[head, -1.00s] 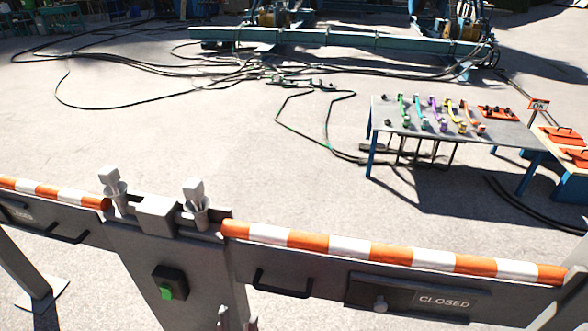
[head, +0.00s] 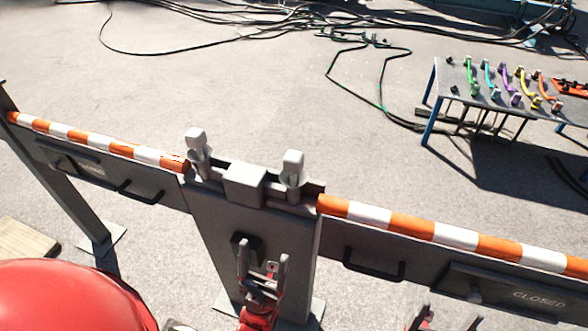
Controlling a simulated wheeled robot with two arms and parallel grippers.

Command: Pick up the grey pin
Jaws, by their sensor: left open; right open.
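Two light grey pins with block-shaped heads stand upright in holders on top of the barrier post: the left pin (head: 197,145) and the right pin (head: 292,168). I cannot tell which one the task means. A grey block (head: 245,184) sits between them. My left gripper (head: 263,257) is open and empty, fingers pointing up, in front of the post and below the right pin, apart from both pins. My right gripper (head: 447,321) is open at the bottom edge, below the right barrier arm; most of it is cut off.
Striped barrier arms extend left (head: 100,145) and right (head: 420,230) from the post (head: 215,225), with black handles. A table (head: 450,75) with coloured cables and cables on the ground lie beyond.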

